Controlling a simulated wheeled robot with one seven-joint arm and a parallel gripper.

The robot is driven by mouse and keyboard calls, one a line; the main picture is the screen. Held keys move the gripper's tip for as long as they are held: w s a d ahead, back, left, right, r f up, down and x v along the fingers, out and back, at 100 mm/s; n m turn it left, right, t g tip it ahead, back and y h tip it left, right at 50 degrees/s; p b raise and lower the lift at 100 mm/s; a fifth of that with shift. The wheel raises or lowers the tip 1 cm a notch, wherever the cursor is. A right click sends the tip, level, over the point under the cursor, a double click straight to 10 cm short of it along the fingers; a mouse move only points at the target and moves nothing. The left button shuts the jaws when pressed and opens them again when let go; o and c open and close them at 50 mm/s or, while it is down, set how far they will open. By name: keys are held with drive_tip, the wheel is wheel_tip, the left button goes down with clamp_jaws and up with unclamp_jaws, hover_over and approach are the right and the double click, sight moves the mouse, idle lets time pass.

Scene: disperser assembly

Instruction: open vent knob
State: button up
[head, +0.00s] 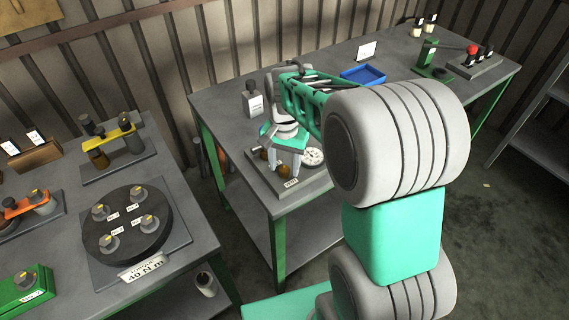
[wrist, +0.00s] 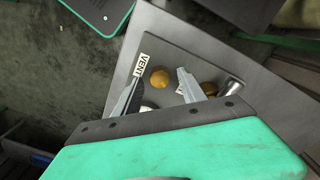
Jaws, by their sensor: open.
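A round brass knob (wrist: 160,79) sits beside the white VENT label (wrist: 140,65) on a grey panel, in the wrist view. My gripper (wrist: 163,73) is open, with one finger on each side of this knob. I cannot tell whether the fingers touch it. In the head view my gripper (head: 287,173) points down over the panel, behind the VENT label (head: 290,183), and hides the vent knob at least in part. A second brass knob (wrist: 208,89) lies just outside the right finger in the wrist view.
A round white gauge (head: 313,156) stands right of my gripper on the panel. A silver cylinder (wrist: 232,87) is close to the second knob.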

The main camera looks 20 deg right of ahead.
drive_tip(key=shift+f, duration=0.15)
clamp_jaws()
idle(0.4)
